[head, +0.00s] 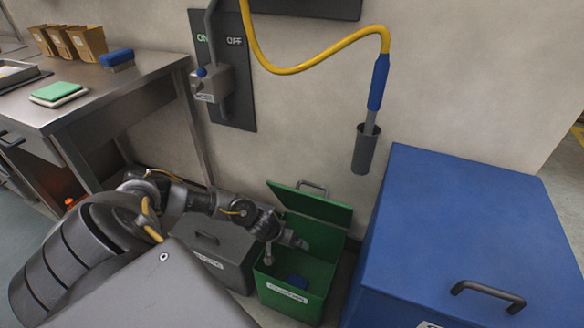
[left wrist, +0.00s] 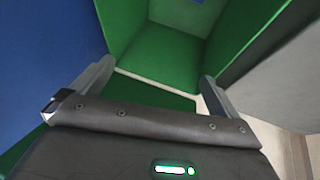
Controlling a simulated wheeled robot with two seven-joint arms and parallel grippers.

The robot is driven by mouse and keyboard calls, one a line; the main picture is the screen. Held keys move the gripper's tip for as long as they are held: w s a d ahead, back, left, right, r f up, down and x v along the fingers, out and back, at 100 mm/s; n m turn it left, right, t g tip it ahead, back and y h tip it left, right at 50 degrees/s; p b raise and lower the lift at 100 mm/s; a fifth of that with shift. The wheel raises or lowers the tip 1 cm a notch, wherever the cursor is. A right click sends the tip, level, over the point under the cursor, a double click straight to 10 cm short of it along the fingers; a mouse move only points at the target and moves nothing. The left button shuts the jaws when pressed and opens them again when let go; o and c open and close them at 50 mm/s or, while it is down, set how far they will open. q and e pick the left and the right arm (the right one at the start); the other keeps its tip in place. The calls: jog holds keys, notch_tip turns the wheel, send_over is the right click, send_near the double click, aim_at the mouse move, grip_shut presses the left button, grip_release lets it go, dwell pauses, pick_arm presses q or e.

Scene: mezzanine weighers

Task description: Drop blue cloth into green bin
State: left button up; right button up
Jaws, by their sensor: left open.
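The green bin (head: 275,293) stands on the floor against the wall, with its lid (head: 312,207) raised at the back and a label on its front. My left gripper (head: 285,248) is over the bin's mouth, open and empty. In the left wrist view its two fingers (left wrist: 158,72) are spread, with green bin surfaces (left wrist: 165,55) between and beyond them. My right gripper is out of view.
A lidded grey bin (head: 210,250) is left of the green bin, and a large blue chest (head: 460,210) with a handle is right. A steel bench (head: 110,85) holds a green pad (head: 57,91) and blue brush (head: 117,58). A yellow hose (head: 300,68) hangs above.

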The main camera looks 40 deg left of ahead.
pick_arm(q)
jog(key=p+v, duration=0.1)
jog(key=v, duration=0.5)
jog(key=shift+r+p, duration=0.25)
jog(key=shift+p, duration=0.15)
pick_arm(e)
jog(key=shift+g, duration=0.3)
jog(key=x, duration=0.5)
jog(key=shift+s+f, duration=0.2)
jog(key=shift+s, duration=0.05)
pick_arm(q)
jog(key=shift+s, duration=0.15)
